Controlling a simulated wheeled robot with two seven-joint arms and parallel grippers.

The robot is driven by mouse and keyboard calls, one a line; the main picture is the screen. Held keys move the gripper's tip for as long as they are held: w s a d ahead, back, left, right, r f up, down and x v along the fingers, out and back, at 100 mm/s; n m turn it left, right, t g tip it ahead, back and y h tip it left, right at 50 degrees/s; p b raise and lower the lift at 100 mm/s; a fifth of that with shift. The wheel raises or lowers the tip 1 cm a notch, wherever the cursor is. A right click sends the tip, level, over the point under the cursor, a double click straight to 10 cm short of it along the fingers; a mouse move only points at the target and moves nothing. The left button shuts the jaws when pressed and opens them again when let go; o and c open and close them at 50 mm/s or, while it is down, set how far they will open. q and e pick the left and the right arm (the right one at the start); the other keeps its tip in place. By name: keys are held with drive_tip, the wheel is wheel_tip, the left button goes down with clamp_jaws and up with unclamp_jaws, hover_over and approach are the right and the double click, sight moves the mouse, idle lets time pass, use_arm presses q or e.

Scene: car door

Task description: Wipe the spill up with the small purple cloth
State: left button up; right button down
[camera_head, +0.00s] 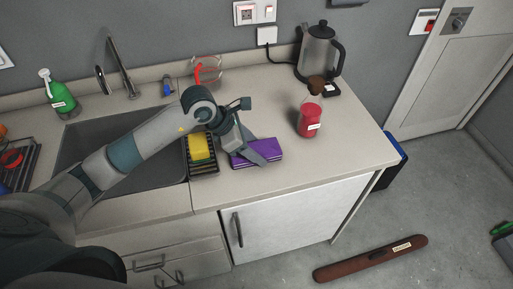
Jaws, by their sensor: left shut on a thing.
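The small purple cloth (268,149) lies folded on the light countertop, right of the sink. My left gripper (256,157) reaches over it from the left and is shut on its near left part. The cloth looks flat and at counter height; I cannot tell whether it is lifted. I see no spill on the visible counter; the arm and cloth hide part of the surface. My right gripper is not in view.
A yellow sponge (200,147) sits in a dark rack (203,170) just left of the cloth. A red jar (310,118) and a kettle (319,55) stand to the right. A green spray bottle (58,93) stands behind the sink (95,140). The counter's front right is clear.

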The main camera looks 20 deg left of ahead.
use_arm(q)
drive_tip(key=shift+w+d+b, duration=0.3)
drive_tip(key=shift+w+d, duration=0.2)
drive_tip(key=shift+d, duration=0.25)
idle(1.3)
drive_tip(key=shift+s+a, duration=0.55)
drive_tip(key=shift+a, duration=0.25)
idle(1.1)
idle(0.3)
drive_tip(key=shift+r+p, duration=1.35)
drive_tip(key=shift+r, duration=2.15)
